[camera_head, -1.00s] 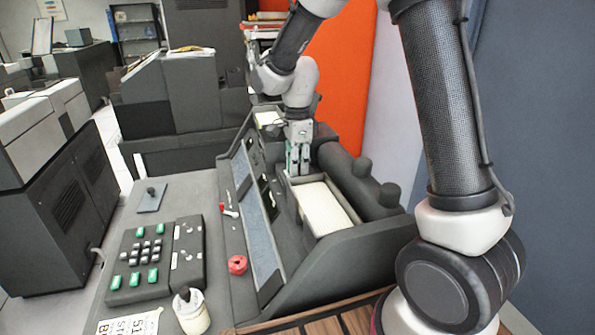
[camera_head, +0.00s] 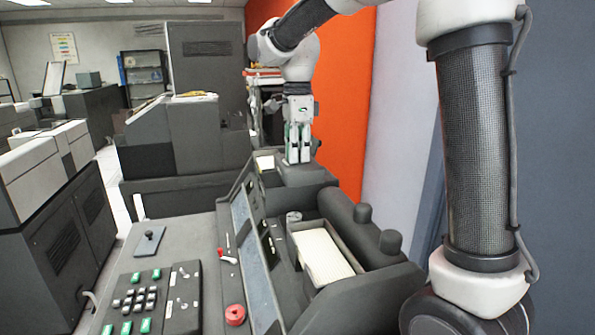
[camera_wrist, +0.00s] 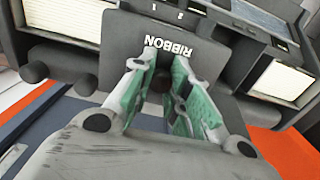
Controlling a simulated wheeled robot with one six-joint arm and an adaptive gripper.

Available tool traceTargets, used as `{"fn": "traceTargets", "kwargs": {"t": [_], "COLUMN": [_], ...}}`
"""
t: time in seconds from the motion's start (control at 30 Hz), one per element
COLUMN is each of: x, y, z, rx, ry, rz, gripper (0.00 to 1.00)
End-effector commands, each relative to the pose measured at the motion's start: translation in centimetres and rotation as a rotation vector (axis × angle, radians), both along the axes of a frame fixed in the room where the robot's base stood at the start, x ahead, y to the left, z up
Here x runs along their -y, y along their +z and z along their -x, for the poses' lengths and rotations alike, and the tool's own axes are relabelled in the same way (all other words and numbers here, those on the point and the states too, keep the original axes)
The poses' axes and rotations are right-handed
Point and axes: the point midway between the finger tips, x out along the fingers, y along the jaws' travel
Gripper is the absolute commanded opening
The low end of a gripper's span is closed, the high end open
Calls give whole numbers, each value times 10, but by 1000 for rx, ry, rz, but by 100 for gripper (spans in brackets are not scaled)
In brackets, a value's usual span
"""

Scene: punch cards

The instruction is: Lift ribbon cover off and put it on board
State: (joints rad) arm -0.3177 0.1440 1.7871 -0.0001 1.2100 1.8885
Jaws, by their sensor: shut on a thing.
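My gripper (camera_head: 299,158) is shut on the dark grey ribbon cover (camera_head: 308,174) and holds it raised above the middle of the machine, between the two card hoppers. The wrist view shows the cover (camera_wrist: 210,62) with the word RIBBON on it. The green-padded fingers (camera_wrist: 163,85) are closed around its grip, which is mostly hidden. Below the cover in the head view, a small pale round part (camera_head: 293,217) shows in the opened recess. I cannot pick out the board for certain in the current views.
The near hopper (camera_head: 350,268) holds pale cards, and a dark roller cover with knobs (camera_head: 362,225) lies along its right. The keypad (camera_head: 150,297), a red knob (camera_head: 235,314) and a small plate with a handle (camera_head: 149,241) are on the desk at left. An orange panel (camera_head: 345,100) stands behind.

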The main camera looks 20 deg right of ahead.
Motion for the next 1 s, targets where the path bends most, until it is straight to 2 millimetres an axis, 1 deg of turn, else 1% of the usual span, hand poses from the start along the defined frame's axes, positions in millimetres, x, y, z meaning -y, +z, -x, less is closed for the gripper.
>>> {"fn": "traceTargets", "kwargs": {"t": [0.03,0.2,0.6,0.8,1.0], "x": [0,0,0,0,0], "y": [5,20,42,51,52], "z": [0,0,0,0,0], "rx": [2,1,1,0,0], "ry": [0,0,0,0,0], "rz": [-1,0,0,0,0], "gripper": [0,0,0,0,0]}}
